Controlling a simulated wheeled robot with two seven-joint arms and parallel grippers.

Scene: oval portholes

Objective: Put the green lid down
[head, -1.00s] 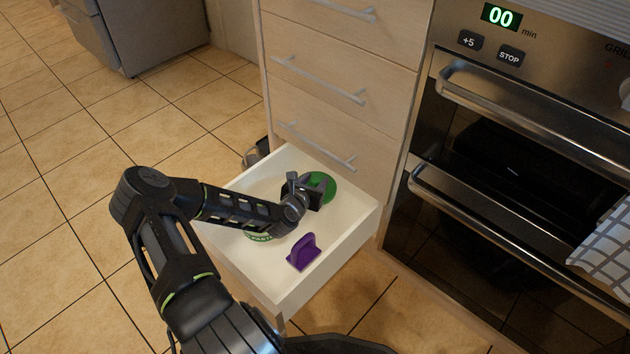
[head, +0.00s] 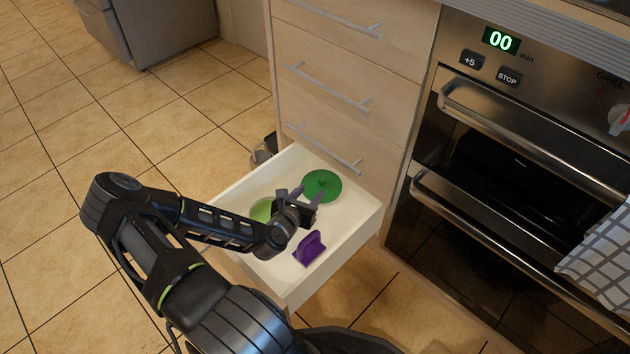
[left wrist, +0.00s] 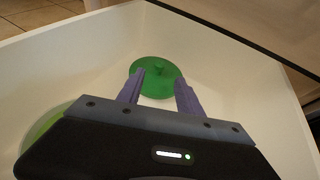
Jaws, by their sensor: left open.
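The green lid (head: 322,185) is a round disc with a small knob, lying in the open drawer near its back right. It also shows in the left wrist view (left wrist: 156,84), ahead of the fingers. My left gripper (head: 308,195) is open over the drawer, just in front of the lid. In the left wrist view its two purple-grey fingers (left wrist: 160,88) stand apart, with nothing held between them. The lid's knob shows beyond the fingertips. My right gripper is not in view.
The white drawer (head: 344,240) also holds a purple object with an upright grip (head: 309,248) and a lighter green round thing (head: 262,209), partly hidden by my left arm. Closed drawers (head: 340,90) rise behind. An oven (head: 500,150) stands to the right.

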